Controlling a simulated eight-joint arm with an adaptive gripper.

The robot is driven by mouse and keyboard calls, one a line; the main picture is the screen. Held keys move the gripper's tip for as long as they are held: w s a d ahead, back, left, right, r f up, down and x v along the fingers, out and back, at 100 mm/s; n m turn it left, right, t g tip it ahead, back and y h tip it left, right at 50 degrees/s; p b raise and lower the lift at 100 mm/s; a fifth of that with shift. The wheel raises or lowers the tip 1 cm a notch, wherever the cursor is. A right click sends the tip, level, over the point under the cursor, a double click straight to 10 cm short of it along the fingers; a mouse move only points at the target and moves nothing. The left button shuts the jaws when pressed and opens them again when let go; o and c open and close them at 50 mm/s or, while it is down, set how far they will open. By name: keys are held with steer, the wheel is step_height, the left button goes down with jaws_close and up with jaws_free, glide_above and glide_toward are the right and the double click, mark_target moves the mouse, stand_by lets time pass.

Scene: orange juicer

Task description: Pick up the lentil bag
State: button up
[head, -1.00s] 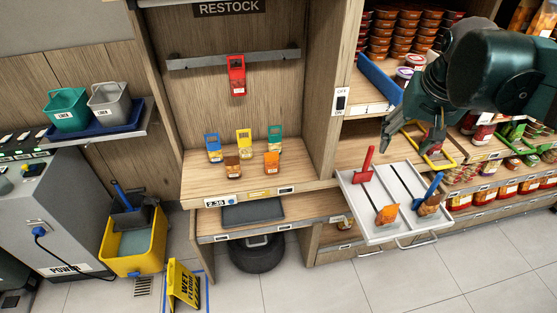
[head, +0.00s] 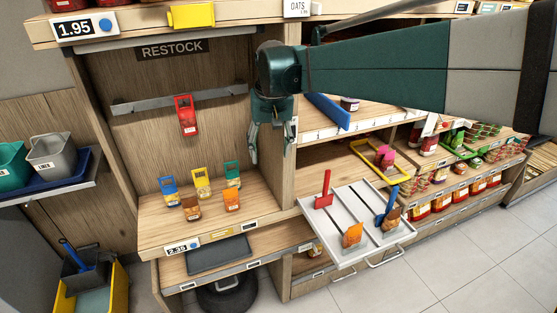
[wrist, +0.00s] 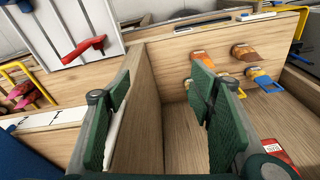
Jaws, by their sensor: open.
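No readable label tells which bag is the lentil bag. A red bag (head: 185,115) hangs on the bar in the restock bay. On the shelf below stand a blue-topped bag (head: 169,191), a yellow bag (head: 202,181), a green-topped bag (head: 232,174), a brown bag (head: 191,208) and an orange bag (head: 232,200). My gripper (head: 271,143) is open and empty, pointing down by the bay's right side wall. In the wrist view, the side panel shows between its fingers (wrist: 163,118). The red bag (wrist: 279,150) is at the lower right, and shelf bags show at the upper right.
A white tray (head: 337,216) at right holds a red scoop (head: 324,189), a blue scoop (head: 388,205), an orange bag (head: 352,236) and a brown bag (head: 392,217). The upright panel (head: 281,192) divides the bay from the stocked shelves. Open air fills the bay's middle.

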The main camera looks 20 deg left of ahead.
steer(key=a+f+p, duration=0.1)
steer(key=a+f, duration=0.2)
steer(key=a, duration=0.3)
steer(key=n+g+p, duration=0.1)
steer(key=n+p, duration=0.1)
steer(key=p, duration=0.2)
glide_above(231, 193)
steer(key=w, duration=0.2)
steer(key=shift+h, duration=0.4)
steer(key=f, duration=1.3)
steer(key=shift+s+f, duration=0.1)
steer(key=shift+s, duration=0.15)
steer(key=shift+n, duration=0.3)
steer(key=f, duration=0.4)
steer(key=shift+s+a+f+p, duration=0.25)
steer(key=shift+s+f+p, duration=0.05)
steer(key=shift+s+f, duration=0.25)
steer(key=shift+f, duration=0.3)
steer(key=shift+f, duration=1.25)
